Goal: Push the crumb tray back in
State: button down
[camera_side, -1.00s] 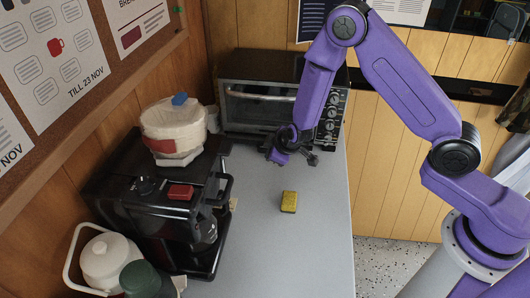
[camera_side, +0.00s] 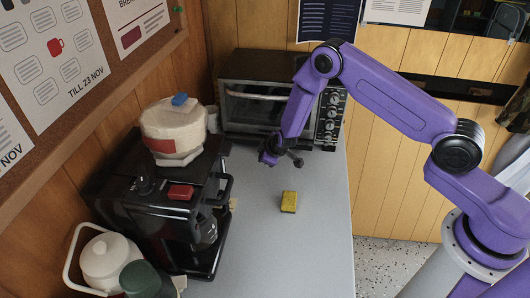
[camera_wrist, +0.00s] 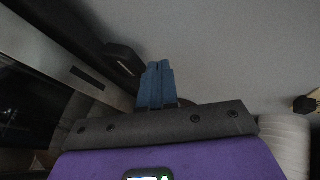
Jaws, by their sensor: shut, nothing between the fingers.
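The toaster oven (camera_side: 262,98) stands at the back of the counter, its front facing the camera. I cannot make out its crumb tray in the side view. In the wrist view the oven's silver front edge (camera_wrist: 60,62) runs along the left. A dark rounded piece (camera_wrist: 123,58) sticks out from its low edge, perhaps the tray's handle; I cannot tell how far out the tray is. My gripper (camera_side: 267,158) is low in front of the oven. In the wrist view its blue fingers (camera_wrist: 156,84) are together and empty, close beside the dark piece; contact is unclear.
A yellow sponge (camera_side: 289,202) lies on the grey counter (camera_side: 300,260) nearer the camera. A black coffee machine (camera_side: 160,205) with a red switch stands at the left. The counter's right side is clear.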

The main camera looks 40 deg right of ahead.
jog(key=shift+w+d, duration=0.6)
jog(key=shift+w, duration=0.05)
jog(key=w+d, duration=0.3)
jog(key=shift+w+d, duration=0.25)
jog(key=shift+d, duration=0.15)
jog(key=shift+r, duration=0.1)
